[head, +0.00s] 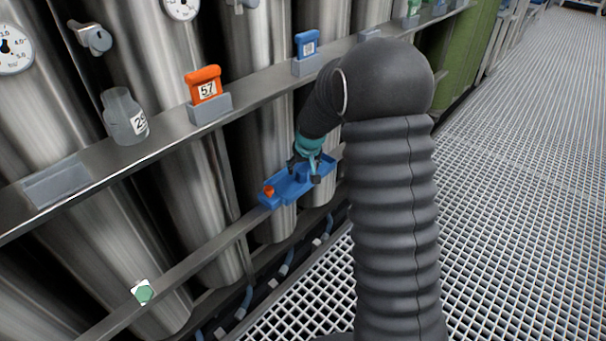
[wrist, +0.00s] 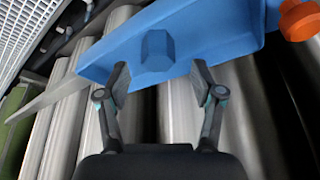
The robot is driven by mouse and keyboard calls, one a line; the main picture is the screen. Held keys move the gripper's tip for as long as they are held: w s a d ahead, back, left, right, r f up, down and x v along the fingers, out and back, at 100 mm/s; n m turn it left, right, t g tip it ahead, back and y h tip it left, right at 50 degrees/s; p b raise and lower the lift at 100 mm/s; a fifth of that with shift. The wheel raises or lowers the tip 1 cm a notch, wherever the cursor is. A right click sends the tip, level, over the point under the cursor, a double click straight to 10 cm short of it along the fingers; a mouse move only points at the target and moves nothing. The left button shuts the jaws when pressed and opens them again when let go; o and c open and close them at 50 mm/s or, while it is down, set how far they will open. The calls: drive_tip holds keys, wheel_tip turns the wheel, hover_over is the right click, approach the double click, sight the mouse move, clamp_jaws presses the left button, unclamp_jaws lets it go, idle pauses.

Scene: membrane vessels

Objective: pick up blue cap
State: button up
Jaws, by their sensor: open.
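The blue cap (wrist: 156,50) is a hexagonal knob standing in the blue tray (wrist: 222,30). In the head view the blue cap (head: 300,172) is small and partly hard to tell from the tray (head: 283,194) of the same colour. My gripper (wrist: 160,72) is open, with one finger on each side of the cap's near end. The fingers look apart from the cap, and nothing is between them. In the head view my gripper (head: 304,170) is over the tray's middle. How far the fingertips are from the cap in depth, I cannot tell.
An orange cap (head: 269,191) sits at the tray's left end. A shelf rail (head: 165,138) above holds a clear bottle (head: 124,117), an orange block (head: 204,84) and a blue block (head: 307,44). A green cap (head: 143,292) is on the lower rail. Steel vessels stand behind.

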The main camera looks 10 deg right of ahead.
sight(303, 172)
drive_tip(key=shift+x, duration=2.25)
drive_tip(key=shift+d, duration=0.15)
drive_tip(key=c, duration=1.1)
